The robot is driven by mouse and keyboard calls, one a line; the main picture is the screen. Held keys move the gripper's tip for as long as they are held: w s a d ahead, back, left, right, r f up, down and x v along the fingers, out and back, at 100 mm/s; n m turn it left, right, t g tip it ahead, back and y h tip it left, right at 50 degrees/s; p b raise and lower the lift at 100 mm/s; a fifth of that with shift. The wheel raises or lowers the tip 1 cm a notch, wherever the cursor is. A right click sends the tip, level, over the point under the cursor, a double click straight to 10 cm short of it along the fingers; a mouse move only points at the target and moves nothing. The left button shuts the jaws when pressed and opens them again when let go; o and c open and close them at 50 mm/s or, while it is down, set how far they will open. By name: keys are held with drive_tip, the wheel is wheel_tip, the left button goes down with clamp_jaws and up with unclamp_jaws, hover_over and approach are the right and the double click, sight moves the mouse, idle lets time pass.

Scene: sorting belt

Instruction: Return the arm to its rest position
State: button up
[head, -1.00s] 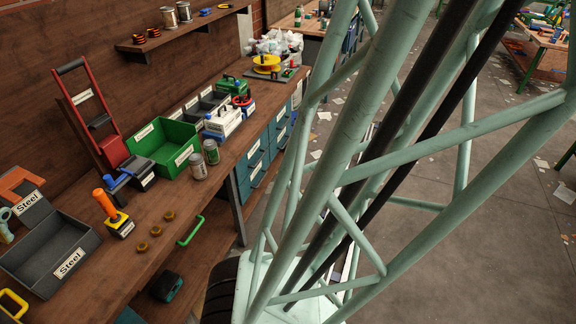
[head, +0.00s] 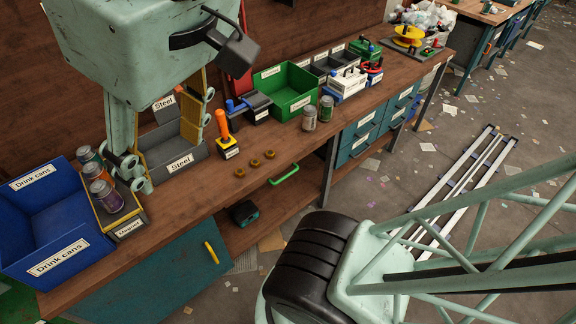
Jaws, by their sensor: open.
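My arm (head: 140,45) comes in at the upper left of the head view, its mint-green body over the back of the bench. My gripper (head: 165,145) hangs beneath it, with yellow-faced, jointed fingers spread apart in front of the grey Steel bin (head: 202,157). The fingers are open, and I see nothing held between them. They partly hide the bin. I cannot tell whether the fingers touch the bin.
A blue Drink cans bin (head: 60,245) stands at left. Several cans stand on a Magnet tray (head: 128,226) beside it. An orange-handled tool (head: 222,125), brass nuts (head: 255,162) and a green Bin (head: 290,92) follow rightward. Floor rails (head: 468,185) lie at right.

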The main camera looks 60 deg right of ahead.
drive_tip(key=shift+s+f, duration=0.15)
drive_tip(key=shift+f, duration=0.15)
wheel_tip(320, 180, down, 9)
drive_tip(key=b, duration=0.9)
